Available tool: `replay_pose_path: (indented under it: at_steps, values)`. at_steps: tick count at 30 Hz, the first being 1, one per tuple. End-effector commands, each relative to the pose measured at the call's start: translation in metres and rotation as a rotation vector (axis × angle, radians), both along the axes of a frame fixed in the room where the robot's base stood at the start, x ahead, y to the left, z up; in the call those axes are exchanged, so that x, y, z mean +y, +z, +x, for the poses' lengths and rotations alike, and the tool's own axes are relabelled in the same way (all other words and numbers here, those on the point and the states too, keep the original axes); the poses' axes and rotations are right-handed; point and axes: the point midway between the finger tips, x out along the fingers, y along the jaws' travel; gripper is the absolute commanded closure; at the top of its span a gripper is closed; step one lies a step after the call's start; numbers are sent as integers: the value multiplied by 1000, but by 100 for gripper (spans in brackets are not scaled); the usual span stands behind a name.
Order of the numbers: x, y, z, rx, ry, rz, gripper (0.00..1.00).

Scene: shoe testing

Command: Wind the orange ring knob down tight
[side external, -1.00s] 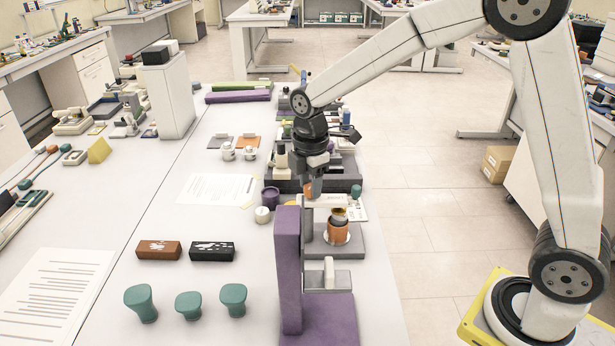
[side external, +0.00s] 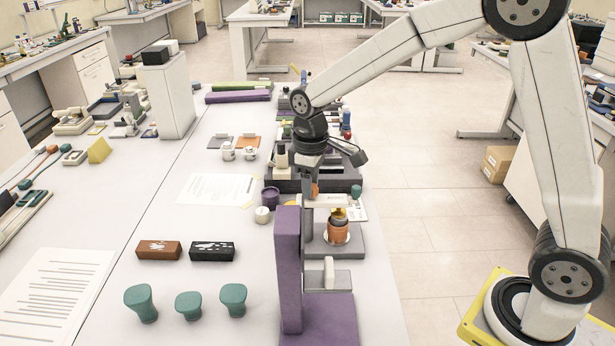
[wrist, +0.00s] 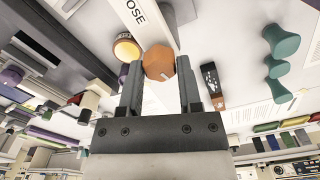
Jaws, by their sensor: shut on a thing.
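The orange knob (side external: 315,190) sits on top of the white crossbar (side external: 326,201) of a grey and purple fixture, partly hidden behind my gripper in the side view. In the wrist view the knob (wrist: 159,64) is a faceted orange disc with a pale mark, between the two fingers. My gripper (side external: 311,187) points down at the knob and is shut on it; its fingers also show in the wrist view (wrist: 160,72). White plate lettering ending in "OSE" (wrist: 135,12) shows beside the knob.
A tall purple block (side external: 288,265) rises in front. A dark tray (side external: 345,181) lies behind. Teal pieces (side external: 233,300) and two brushes or blocks (side external: 212,251) lie left, with clear table between.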

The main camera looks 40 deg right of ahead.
Motion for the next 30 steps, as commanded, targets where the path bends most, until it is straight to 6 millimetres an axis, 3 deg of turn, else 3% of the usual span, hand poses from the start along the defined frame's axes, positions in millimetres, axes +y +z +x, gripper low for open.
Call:
replay_pose_path:
  at_steps: [30]
  values:
    - [-1, 0, 0, 0, -964, 0, 100]
